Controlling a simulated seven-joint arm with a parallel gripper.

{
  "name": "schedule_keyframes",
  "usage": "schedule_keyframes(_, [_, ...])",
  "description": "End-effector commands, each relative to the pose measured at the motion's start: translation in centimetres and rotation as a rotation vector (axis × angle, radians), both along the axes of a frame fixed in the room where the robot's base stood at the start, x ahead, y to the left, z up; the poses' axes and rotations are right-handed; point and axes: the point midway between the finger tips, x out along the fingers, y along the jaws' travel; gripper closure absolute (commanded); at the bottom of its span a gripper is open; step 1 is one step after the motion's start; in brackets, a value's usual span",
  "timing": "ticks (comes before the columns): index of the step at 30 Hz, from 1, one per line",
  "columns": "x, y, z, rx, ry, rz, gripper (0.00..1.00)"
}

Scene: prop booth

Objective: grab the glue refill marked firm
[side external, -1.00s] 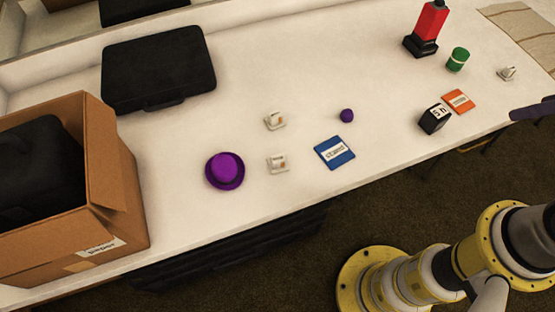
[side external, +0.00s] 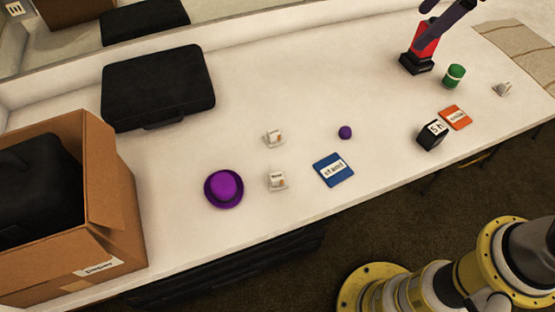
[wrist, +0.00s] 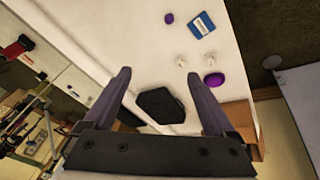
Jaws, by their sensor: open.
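Three small white items look like the glue refills. In the side view, one refill (side external: 274,138) stands left of centre, a second refill (side external: 277,181) stands in front of it, and a third (side external: 502,88) is at the far right. Their print is too small to read, so I cannot tell which is marked firm. In the wrist view, two of them (wrist: 182,61) (wrist: 208,58) show near the right fingertip. My gripper (wrist: 157,71) is open and empty. In the side view, its dark purple fingers (side external: 436,20) overlap the red object at the upper right.
A purple hat (side external: 223,188), blue card (side external: 333,170), purple ball (side external: 345,132), black cube (side external: 431,136), orange card (side external: 455,117), green can (side external: 454,75) and red object (side external: 424,44) stand on the white table. A black case (side external: 158,85) and cardboard box (side external: 115,215) are left.

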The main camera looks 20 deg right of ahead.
Motion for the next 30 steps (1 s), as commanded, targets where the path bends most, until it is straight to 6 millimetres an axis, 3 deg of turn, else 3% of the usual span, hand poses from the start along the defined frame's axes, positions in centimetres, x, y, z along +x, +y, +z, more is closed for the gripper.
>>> schedule_keyframes(3, [3.5, 5.2, -2.6, -0.042, 0.057, 0.151, 0.10])
schedule_keyframes(7, [5.8, 11.1, -6.4, -0.085, 0.117, 0.299, 0.10])
schedule_keyframes(11, [6.4, 17.0, -11.4, -0.126, 0.182, 0.423, 0.10])
schedule_keyframes(15, [5.4, 21.9, -16.8, -0.167, 0.249, 0.512, 0.10])
schedule_keyframes(18, [4.0, 23.9, -19.8, -0.195, 0.293, 0.557, 0.10])
schedule_keyframes(21, [2.7, 24.9, -21.6, -0.216, 0.322, 0.587, 0.10])
schedule_keyframes(25, [2.2, 25.3, -22.6, -0.218, 0.323, 0.598, 0.10])
schedule_keyframes(30, [2.2, 25.2, -25.8, -0.219, 0.326, 0.596, 0.10])
